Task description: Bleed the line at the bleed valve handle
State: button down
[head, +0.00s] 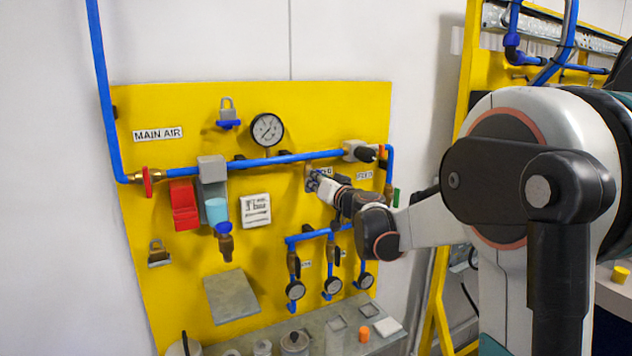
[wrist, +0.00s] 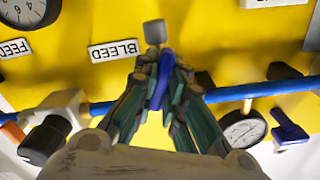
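The bleed valve handle (wrist: 161,82) is a blue lever beside the white BLEED label (wrist: 115,51) in the wrist view, which shows the panel upside down. A small grey block (wrist: 155,32) sits just beyond it. My gripper (wrist: 164,80) has one finger on each side of the blue lever, closed up against it near the fingertips. In the head view my gripper (head: 318,184) is at the yellow panel, below the blue main pipe, and mostly hides the handle.
The yellow panel (head: 180,110) carries a blue pipe (head: 270,160), a round gauge (head: 268,130), a red valve (head: 147,181) and a red box (head: 184,205). Several small gauges on blue branches hang below my gripper. A grey shelf (head: 222,350) with loose parts runs along the bottom.

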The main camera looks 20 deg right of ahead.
jog(key=shift+m, duration=0.4)
jog(key=m, duration=0.6)
jog(key=shift+m, duration=0.3)
jog(key=m, duration=0.6)
jog(key=shift+d+f, duration=0.1)
jog(key=shift+f, duration=0.05)
dwell(0.4)
jog(key=c, duration=1.7)
grip_release()
jog(key=shift+o, duration=0.2)
